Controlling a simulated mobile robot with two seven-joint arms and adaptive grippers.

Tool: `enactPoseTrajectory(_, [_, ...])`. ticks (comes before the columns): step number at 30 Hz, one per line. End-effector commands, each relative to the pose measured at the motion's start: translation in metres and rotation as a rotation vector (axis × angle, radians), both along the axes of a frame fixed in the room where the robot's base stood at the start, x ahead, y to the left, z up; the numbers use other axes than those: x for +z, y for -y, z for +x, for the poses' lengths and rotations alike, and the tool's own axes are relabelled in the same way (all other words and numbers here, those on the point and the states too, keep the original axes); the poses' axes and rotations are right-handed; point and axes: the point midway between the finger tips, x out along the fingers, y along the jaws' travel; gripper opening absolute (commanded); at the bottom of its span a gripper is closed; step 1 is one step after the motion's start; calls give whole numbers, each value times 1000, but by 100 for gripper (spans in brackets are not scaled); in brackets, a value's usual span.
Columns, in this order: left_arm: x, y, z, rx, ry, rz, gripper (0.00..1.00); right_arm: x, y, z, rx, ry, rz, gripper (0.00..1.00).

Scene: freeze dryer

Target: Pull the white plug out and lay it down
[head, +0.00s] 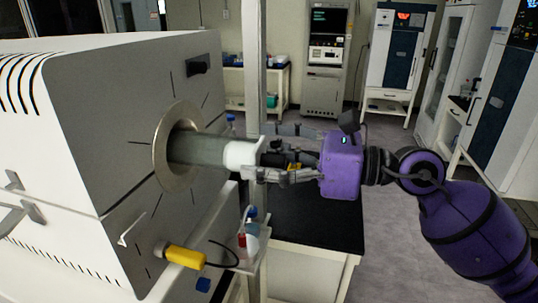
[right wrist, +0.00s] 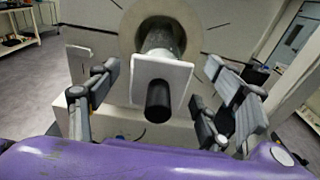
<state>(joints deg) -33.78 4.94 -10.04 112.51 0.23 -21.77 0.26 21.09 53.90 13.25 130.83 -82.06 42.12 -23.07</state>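The white plug (head: 240,155) sits at the mouth of the grey tube that sticks out of the machine's round metal flange. Its square white end plate (right wrist: 162,76) and black handle (right wrist: 158,101) face my right gripper in the right wrist view. My right gripper (head: 264,155) is open, with its fingers on either side of the handle and their tips near the plate's edges. In the right wrist view (right wrist: 160,70) gaps show between the fingers and the plug.
The large white machine (head: 135,100) fills the left. A yellow-handled tool (head: 185,257) is at its lower front. A small stand holds bottles (head: 252,238) below the plug. A black-topped table (head: 315,218) lies under my right gripper, with bare room on top.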

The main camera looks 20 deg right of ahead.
Motion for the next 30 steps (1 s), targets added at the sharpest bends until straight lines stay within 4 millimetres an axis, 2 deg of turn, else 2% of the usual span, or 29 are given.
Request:
enactPoseTrajectory(1, [0, -1, -1, 1, -1, 1, 40, 0, 0, 0, 0, 0, 0, 66])
enactPoseTrajectory(11, [1, -2, 0, 3, 2, 3, 40, 0, 0, 0, 0, 0, 0, 23])
enactPoseTrajectory(16, [2, -3, 1, 3, 5, 3, 40, 0, 4, -2, -2, 0, 0, 22])
enactPoseTrajectory(30, [-1, -1, -1, 7, 0, -1, 40, -1, 31, -20, -3, -1, 0, 22])
